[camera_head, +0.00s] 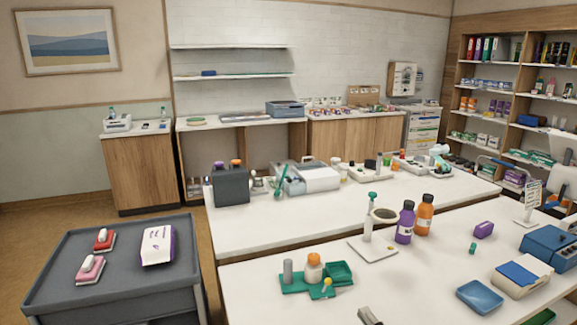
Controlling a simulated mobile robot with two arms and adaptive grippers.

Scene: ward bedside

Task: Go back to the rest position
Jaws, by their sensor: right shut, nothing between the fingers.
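Only the tip of my right gripper (369,315) shows, at the bottom edge of the head view. It is shut and empty, over the front part of the near white table (250,285). The rest of my right arm is out of the picture. My left gripper is not in view.
A green holder (295,283) with small items is left of the gripper; a blue tray (479,297) is to its right. Purple (405,224) and orange (424,216) bottles stand behind. A grey cart (115,265) is at the left. The table around the gripper is clear.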

